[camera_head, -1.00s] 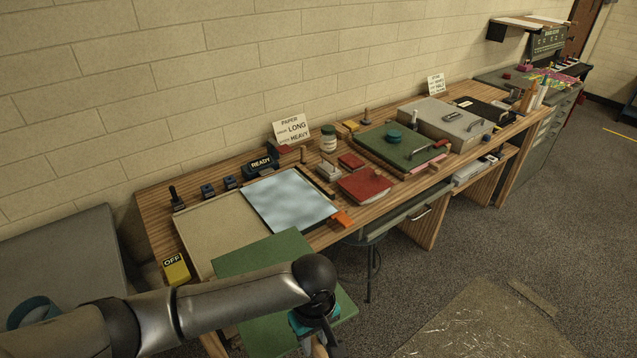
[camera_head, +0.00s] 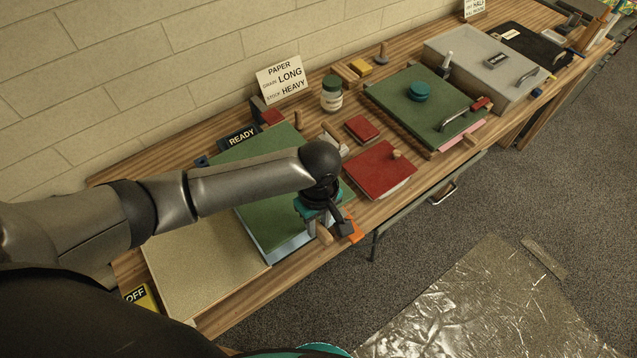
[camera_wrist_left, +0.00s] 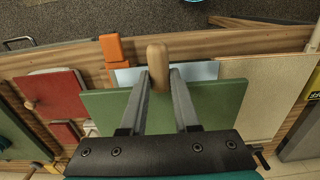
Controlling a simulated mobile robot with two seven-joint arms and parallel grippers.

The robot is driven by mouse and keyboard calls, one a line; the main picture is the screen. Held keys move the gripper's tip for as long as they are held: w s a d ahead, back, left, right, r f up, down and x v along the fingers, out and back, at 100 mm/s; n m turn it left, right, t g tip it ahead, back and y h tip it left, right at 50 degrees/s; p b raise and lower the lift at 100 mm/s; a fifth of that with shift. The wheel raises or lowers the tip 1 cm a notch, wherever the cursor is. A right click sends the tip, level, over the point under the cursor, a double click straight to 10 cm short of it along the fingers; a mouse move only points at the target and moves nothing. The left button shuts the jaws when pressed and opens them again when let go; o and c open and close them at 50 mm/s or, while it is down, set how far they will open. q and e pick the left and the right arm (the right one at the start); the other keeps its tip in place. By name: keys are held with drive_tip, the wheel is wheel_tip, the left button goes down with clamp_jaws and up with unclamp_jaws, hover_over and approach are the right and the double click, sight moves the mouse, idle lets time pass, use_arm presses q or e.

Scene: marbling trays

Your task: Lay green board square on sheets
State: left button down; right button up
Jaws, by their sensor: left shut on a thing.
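My left gripper (camera_head: 320,226) is shut on the wooden handle (camera_head: 324,236) of the green board (camera_head: 268,221). In the left wrist view the handle (camera_wrist_left: 157,62) stands between the two fingers, and the green board (camera_wrist_left: 222,112) spreads beneath them. The board is over the pale blue sheets (camera_head: 287,250), whose edge shows along its near side and beyond it in the left wrist view (camera_wrist_left: 201,70). My arm hides part of the board. I cannot tell whether the board touches the sheets. My right gripper is not in view.
A beige board (camera_head: 200,262) lies left of the sheets. An orange block (camera_head: 352,229) is close to the right of the gripper. A red board (camera_head: 380,169) and another green board with a teal knob (camera_head: 408,110) are farther right. A READY sign (camera_head: 238,137) stands behind.

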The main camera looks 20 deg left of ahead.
use_arm(q)
drive_tip(key=shift+w+a, duration=0.15)
drive_tip(key=shift+w, duration=0.35)
drive_tip(key=shift+s+r, duration=0.15)
drive_tip(key=shift+s, duration=0.1)
drive_tip(key=shift+p, duration=0.75)
drive_tip(key=shift+f+b, duration=0.8)
drive_tip(key=shift+f, duration=1.05)
drive_tip(key=shift+f+b, duration=1.15)
drive_tip(key=shift+f, duration=1.35)
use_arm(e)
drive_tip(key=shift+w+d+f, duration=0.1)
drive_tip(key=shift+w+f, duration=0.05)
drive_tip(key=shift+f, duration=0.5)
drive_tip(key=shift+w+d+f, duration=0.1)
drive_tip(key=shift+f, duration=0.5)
use_arm(q)
drive_tip(key=shift+c, duration=0.4)
unclamp_jaws()
